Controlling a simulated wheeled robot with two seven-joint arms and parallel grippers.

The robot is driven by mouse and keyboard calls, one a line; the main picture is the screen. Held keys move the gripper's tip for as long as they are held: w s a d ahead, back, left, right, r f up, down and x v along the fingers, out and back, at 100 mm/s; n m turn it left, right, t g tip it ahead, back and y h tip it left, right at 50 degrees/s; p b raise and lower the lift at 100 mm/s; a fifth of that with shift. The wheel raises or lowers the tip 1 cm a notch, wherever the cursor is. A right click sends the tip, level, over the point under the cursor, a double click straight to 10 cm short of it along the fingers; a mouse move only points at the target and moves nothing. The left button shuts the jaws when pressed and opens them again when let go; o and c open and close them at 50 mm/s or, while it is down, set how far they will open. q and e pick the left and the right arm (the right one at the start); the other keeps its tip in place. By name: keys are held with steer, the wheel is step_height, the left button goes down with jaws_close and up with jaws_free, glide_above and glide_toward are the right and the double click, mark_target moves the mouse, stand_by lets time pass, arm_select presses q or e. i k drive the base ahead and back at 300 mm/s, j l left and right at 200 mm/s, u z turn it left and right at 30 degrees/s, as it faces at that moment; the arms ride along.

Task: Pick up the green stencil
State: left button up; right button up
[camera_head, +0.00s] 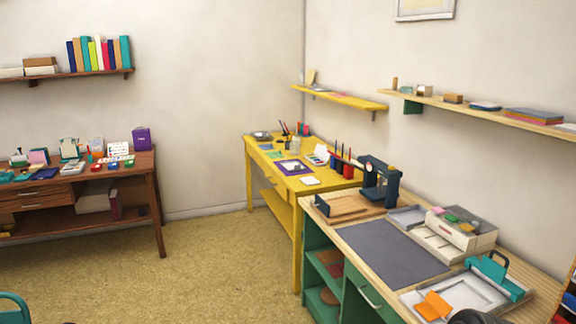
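Small flat green pieces lie on the yellow table (249,152) by the far corner. One flat green piece (274,154) lies left of a purple mat (283,169), and another greenish-blue piece (266,146) lies just behind it. They are too small for me to tell which is a stencil. Neither of my grippers can be made out in this view. A dark rounded shape (474,317) is cut off by the bottom edge at the right, and I cannot tell what it is.
A green workbench (353,304) with a grey mat (385,254), black press (379,184) and trays stands at the right. A brown desk (155,205) stands at the left. A teal chair-like thing (12,304) is at the lower left. Open floor (210,272) lies between.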

mark_target(275, 154)
steer(key=i+j, duration=0.25)
steer(key=i, duration=0.25)
steer(key=i+j+u, duration=0.3)
steer(key=i, duration=0.95)
steer(key=i+l+u, duration=0.1)
steer(key=i+u, duration=0.2)
steer(key=i, duration=2.45)
steer(key=i+z, duration=0.4)
steer(key=i+j+z, duration=0.2)
steer(key=i+z, duration=0.25)
steer(key=i+j+z, duration=0.1)
steer(key=z, duration=0.35)
steer(key=i+j+z, duration=0.1)
steer(key=z, duration=0.35)
steer(key=j+z, duration=0.15)
steer(key=z, duration=0.3)
steer(key=j+z, duration=0.15)
steer(key=z, duration=0.3)
steer(key=j+z, duration=0.2)
steer(key=z, duration=0.2)
steer(key=j+z, duration=0.25)
steer(key=z, duration=0.15)
steer(key=j+z, duration=0.4)
steer(key=k+j+z, duration=0.1)
steer(key=z, duration=0.3)
